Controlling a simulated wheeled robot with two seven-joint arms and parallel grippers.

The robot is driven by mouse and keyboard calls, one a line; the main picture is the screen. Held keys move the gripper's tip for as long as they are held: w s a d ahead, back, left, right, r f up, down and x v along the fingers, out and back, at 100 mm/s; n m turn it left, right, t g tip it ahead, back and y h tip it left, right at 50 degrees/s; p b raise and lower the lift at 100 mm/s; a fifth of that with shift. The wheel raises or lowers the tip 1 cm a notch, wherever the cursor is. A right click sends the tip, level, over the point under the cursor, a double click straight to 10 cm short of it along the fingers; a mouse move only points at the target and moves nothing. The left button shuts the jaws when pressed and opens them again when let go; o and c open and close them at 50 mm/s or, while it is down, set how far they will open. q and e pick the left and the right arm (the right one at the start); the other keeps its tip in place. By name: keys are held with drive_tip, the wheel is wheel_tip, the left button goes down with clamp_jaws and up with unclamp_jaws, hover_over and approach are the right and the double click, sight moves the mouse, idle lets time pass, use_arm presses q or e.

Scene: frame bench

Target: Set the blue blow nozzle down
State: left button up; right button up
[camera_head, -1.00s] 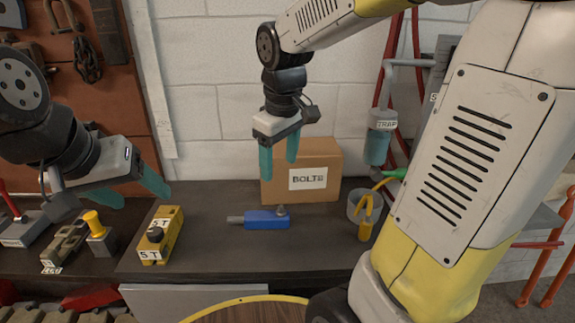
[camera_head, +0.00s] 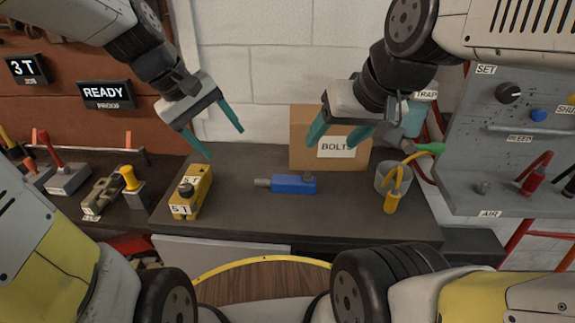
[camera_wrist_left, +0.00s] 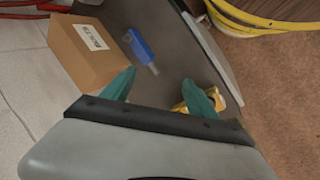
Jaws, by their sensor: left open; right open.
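The blue blow nozzle (camera_head: 292,184) lies flat on the dark bench top, its grey tip pointing left. It also shows in the left wrist view (camera_wrist_left: 140,47), beside the box. My left gripper (camera_head: 225,143) is open and empty, raised above the bench to the left of the nozzle. My right gripper (camera_head: 332,132) is open and empty, raised in front of the BOLTS box, up and to the right of the nozzle. Neither gripper touches the nozzle.
The cardboard BOLTS box (camera_head: 300,130) stands at the back of the bench. A yellow 5 T block (camera_head: 190,192) stands left, a grey cup (camera_head: 383,180) with a yellow-handled tool right. A grey control panel (camera_head: 480,145) rises at far right. Bench top around the nozzle is clear.

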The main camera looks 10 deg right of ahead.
use_arm(q)
drive_tip(key=w+d+f+n+g+h, duration=0.2)
drive_tip(key=w+d+f+n, duration=0.3)
drive_tip(key=w+f, duration=0.2)
drive_tip(key=n+g+h, duration=0.2)
drive_tip(key=n, duration=0.4)
approach(289, 179)
drive_tip(key=x, duration=0.3)
drive_tip(key=shift+d+f, duration=0.15)
drive_tip(key=x, duration=0.7)
drive_tip(key=shift+s+d+f, duration=0.15)
drive_tip(key=shift+d+f, duration=0.05)
drive_tip(key=shift+d, duration=0.05)
drive_tip(key=shift+c, duration=0.5)
clamp_jaws()
